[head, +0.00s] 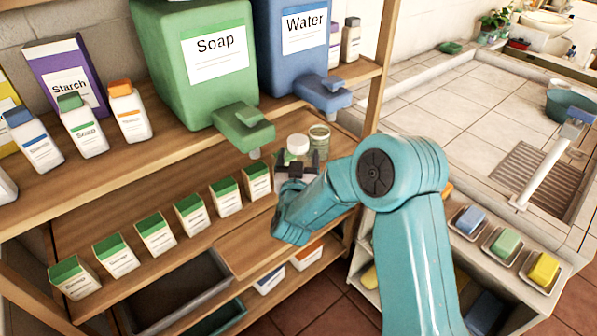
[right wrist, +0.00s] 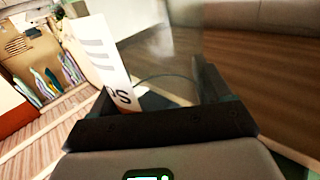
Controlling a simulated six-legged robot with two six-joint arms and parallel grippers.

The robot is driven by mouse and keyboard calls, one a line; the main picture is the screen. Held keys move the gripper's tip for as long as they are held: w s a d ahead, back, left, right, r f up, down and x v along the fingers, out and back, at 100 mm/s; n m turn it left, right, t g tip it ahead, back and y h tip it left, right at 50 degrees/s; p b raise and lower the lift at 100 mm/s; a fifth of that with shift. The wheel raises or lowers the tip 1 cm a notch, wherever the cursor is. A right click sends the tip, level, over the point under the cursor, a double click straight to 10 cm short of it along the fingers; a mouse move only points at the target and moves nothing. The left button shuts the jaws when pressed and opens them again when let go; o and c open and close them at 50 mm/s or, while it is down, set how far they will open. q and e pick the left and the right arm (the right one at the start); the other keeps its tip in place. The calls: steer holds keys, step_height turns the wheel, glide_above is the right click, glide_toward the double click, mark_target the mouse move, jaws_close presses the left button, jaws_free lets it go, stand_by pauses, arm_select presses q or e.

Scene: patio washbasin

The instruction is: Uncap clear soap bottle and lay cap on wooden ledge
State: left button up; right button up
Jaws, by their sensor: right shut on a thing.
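My right gripper (head: 297,166) reaches in over the middle wooden shelf, under the green soap dispenser's tap. It is shut on a clear bottle, seen as a see-through shape (right wrist: 172,50) between the fingers in the right wrist view. A round white cap (head: 298,143) shows just above the fingers in the head view and appears to sit on the bottle. The arm and fingers hide most of the bottle. A wooden ledge (head: 243,250) juts out in front of the shelf, with its visible top bare. My left gripper is not in view.
A clear glass jar (head: 319,136) stands close behind the gripper. Several green-topped boxes (head: 227,199) line the shelf to the left. The green soap tank (head: 198,85) and blue water tank (head: 293,45) hang over it with projecting taps. A grey bin (head: 180,295) is below.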

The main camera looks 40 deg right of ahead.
steer(key=shift+r, duration=0.2)
steer(key=o, duration=0.4)
steer(key=shift+c, duration=0.2)
steer(key=c, duration=0.7)
steer(key=shift+a, duration=0.1)
